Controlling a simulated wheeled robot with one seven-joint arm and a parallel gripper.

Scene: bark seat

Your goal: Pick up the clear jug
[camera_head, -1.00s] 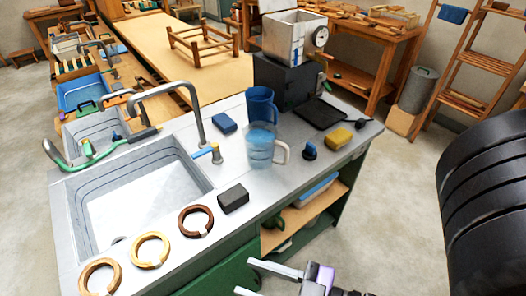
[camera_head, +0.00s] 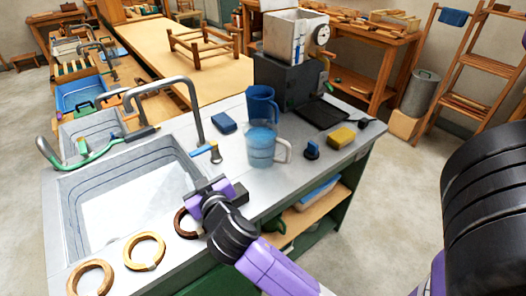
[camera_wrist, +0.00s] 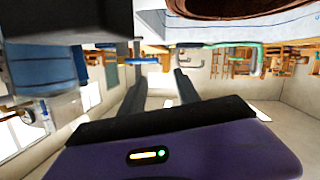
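The clear jug (camera_head: 261,150) stands upright on the metal counter, with bluish contents and a pale handle on its right side.
The dark block (camera_head: 239,194) is close to my gripper. The sink (camera_head: 75,205) with its tap is left; a blue sponge (camera_head: 224,122) lies behind. Rings line the front edge.

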